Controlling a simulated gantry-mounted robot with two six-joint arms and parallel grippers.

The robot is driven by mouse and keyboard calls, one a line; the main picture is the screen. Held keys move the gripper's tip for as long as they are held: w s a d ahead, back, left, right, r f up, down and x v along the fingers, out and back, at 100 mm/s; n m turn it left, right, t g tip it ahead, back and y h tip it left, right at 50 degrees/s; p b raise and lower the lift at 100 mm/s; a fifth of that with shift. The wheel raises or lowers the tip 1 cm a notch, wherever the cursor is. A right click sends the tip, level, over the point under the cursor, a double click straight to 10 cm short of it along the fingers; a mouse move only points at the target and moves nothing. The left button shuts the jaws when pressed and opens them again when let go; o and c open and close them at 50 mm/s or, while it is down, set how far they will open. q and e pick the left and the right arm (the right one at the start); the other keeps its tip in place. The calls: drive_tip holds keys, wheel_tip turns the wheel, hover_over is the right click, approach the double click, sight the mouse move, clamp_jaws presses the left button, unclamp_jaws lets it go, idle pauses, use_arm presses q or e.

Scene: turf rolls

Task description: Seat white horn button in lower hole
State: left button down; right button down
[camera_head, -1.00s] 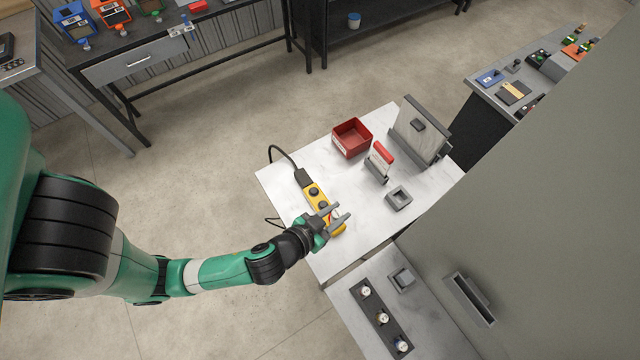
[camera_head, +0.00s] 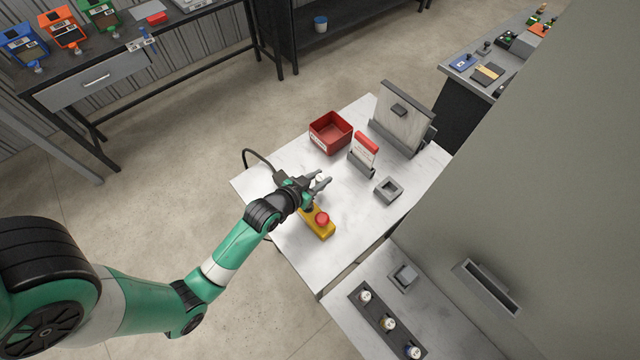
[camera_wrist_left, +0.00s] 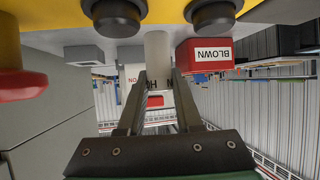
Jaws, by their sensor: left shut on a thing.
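The yellow pendant box (camera_head: 318,228) lies on the white table with a red mushroom button (camera_head: 322,218) at its near end. My left gripper (camera_head: 322,182) is over its far part and hides the black buttons in the head view. In the left wrist view, the fingers (camera_wrist_left: 156,88) are closed on a white cylindrical button (camera_wrist_left: 157,55) with partly covered dark lettering. Its top lies against or just in front of the yellow box (camera_wrist_left: 70,15), between two black buttons (camera_wrist_left: 118,15); I cannot tell whether they touch. The hole is not visible. My right gripper is out of view.
A red bin (camera_head: 331,132), a holder with a red-and-white card (camera_head: 364,150), a small grey square socket (camera_head: 388,190) and an upright grey panel (camera_head: 403,115) stand on the table. A dark strip with several knobs (camera_head: 388,324) is on the nearer surface.

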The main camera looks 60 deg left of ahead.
use_arm(q)
drive_tip(key=shift+f+b, duration=0.3)
drive_tip(key=shift+f, duration=1.15)
drive_tip(key=shift+f, duration=0.15)
drive_tip(key=c, duration=0.6)
unclamp_jaws()
drive_tip(key=shift+s+d+r, duration=0.1)
drive_tip(key=shift+s+r, duration=0.1)
drive_tip(key=shift+r, duration=0.15)
drive_tip(key=p+v, duration=0.3)
drive_tip(key=v, duration=0.8)
drive_tip(key=shift+s+r, duration=0.1)
drive_tip(key=shift+s, duration=0.1)
